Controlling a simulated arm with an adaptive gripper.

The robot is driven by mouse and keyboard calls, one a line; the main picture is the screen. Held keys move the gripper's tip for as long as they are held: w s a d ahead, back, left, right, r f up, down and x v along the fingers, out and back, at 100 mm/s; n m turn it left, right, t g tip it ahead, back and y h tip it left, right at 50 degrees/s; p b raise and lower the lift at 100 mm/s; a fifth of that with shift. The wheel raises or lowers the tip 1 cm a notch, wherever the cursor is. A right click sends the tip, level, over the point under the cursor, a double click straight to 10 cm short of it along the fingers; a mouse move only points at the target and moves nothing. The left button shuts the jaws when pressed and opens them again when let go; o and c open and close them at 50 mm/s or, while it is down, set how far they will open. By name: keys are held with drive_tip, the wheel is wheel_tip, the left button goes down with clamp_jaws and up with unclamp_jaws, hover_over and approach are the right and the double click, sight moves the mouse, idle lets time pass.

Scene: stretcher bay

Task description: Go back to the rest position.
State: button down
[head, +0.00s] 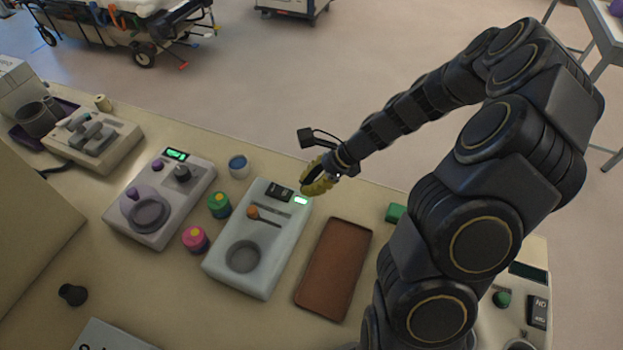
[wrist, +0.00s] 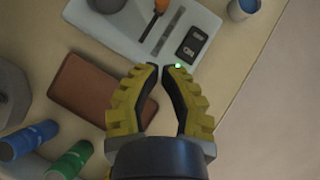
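My gripper (head: 318,177) has yellow ribbed fingers with dark inner pads. In the head view it hangs above the far edge of the bench, beside the far end of the pale device with the orange-knobbed slider (head: 252,212). In the wrist view my gripper (wrist: 162,68) has its fingertips drawn nearly together, with only a narrow gap and nothing seen between them. The far end of the pale device (wrist: 205,22) lies beyond the fingertips. Any contact with the device cannot be made out.
A brown tray (head: 335,268) lies right of the pale device. A green block (head: 396,213) sits near my arm. Pink (head: 195,239), green (head: 219,205) and blue (head: 238,166) round containers stand left of it. A grey dial device (head: 160,200) is farther left. Open floor lies beyond the bench.

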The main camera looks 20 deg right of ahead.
drive_tip(key=shift+s+d+r, duration=0.15)
drive_tip(key=shift+d+r, duration=0.15)
drive_tip(key=shift+r, duration=0.1)
